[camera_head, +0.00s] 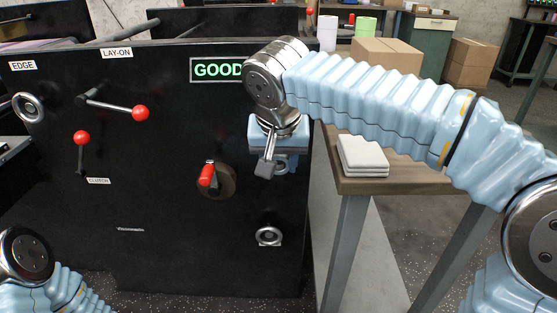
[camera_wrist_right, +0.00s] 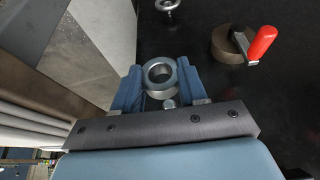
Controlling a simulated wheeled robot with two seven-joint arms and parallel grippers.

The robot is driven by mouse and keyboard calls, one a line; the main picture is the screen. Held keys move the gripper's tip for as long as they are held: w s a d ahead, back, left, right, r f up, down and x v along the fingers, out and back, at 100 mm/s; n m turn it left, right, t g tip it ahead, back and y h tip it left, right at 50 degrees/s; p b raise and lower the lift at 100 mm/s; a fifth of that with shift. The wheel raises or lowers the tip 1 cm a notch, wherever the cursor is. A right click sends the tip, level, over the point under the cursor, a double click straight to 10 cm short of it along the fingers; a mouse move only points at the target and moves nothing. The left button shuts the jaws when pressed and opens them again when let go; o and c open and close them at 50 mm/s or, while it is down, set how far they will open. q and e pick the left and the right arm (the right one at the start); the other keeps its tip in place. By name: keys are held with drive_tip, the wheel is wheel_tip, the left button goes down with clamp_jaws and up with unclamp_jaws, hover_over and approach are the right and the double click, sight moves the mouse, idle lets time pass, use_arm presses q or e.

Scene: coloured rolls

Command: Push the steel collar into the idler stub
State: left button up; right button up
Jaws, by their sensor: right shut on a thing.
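The steel collar (camera_wrist_right: 160,76), a thick shiny ring, sits between the blue fingers of my right gripper (camera_wrist_right: 162,84) in the right wrist view, with its open bore facing the camera. In the head view my right gripper (camera_head: 281,158) is in front of the right part of the black panel, and the collar (camera_head: 282,168) shows only slightly below it. A round steel fitting that looks like the idler stub (camera_head: 269,236) stands low on the panel, below the gripper. It also shows at the top edge of the right wrist view (camera_wrist_right: 168,6). The collar is apart from it. My left gripper is out of view.
A red-handled crank (camera_head: 207,176) sticks out of the panel left of my right gripper. Red-knobbed levers (camera_head: 140,113) and a steel handwheel (camera_head: 28,107) are further left. A wooden table (camera_head: 400,181) with stacked pale pads (camera_head: 362,156) stands to the right.

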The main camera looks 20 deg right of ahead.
drive_tip(key=shift+r, duration=0.1)
drive_tip(key=shift+w+d+r+p, duration=0.1)
drive_tip(key=shift+w+p, duration=0.2)
drive_tip(key=shift+p, duration=0.1)
drive_tip(key=w+p, duration=0.1)
drive_tip(key=w, duration=0.1)
drive_tip(key=w+d+p, duration=0.1)
drive_tip(key=w, duration=0.2)
drive_tip(key=shift+d, duration=0.2)
drive_tip(key=shift+w+d, duration=0.1)
drive_tip(key=shift+w, duration=0.1)
idle(0.4)
drive_tip(key=shift+w+d, duration=0.1)
drive_tip(key=shift+w, duration=0.2)
drive_tip(key=shift+w, duration=0.3)
drive_tip(key=shift+w+d, duration=0.15)
drive_tip(key=shift+w, duration=0.1)
